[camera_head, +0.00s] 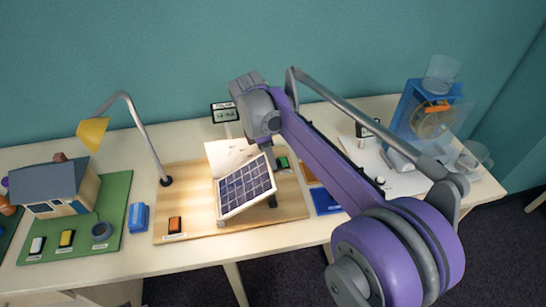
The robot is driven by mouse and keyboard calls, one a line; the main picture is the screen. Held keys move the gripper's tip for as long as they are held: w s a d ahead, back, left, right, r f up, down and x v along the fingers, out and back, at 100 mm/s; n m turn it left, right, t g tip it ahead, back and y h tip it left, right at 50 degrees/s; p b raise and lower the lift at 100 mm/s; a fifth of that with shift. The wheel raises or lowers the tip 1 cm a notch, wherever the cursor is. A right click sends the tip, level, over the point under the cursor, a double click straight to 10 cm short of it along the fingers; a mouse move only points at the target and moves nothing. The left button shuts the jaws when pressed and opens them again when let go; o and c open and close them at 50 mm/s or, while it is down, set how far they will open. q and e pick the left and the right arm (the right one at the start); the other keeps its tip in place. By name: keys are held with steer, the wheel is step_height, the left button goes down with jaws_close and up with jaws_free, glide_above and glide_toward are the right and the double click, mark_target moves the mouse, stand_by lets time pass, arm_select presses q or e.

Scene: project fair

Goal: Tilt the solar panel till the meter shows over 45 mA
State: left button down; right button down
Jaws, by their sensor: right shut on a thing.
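The solar panel (246,188), dark blue cells in a white frame, stands tilted on a wooden board (190,222). My right arm reaches over from the right, and its gripper (266,146) is shut on the panel's upper edge; the arm's end partly hides the fingers. The meter (224,112), a small black-framed display, stands behind the board; its digits are too small to read surely. A lamp with a yellow shade (92,132) on a bent grey stem stands left of the panel. My left gripper is not in view.
A model house (56,188) stands on a green board (116,190) at left. A blue block (138,217) and an orange switch (175,225) lie near the panel. A blue device (405,105) with a wheel stands at right. The table's front edge is close.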

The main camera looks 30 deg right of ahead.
steer(key=c, duration=0.7)
jaws_free()
steer(key=shift+o, duration=0.2)
steer(key=v, duration=1)
steer(key=shift+r+p, duration=0.4)
steer(key=s+a+f+m+t+y, duration=0.2)
steer(key=s+f+m+t, duration=0.4)
steer(key=s+f+m, duration=0.9)
steer(key=s+a+f, duration=0.1)
steer(key=s+f, duration=0.3)
steer(key=s, duration=0.2)
steer(key=shift+s+a+y, duration=0.15)
steer(key=shift+a+y, duration=0.15)
steer(key=shift+a, duration=0.1)
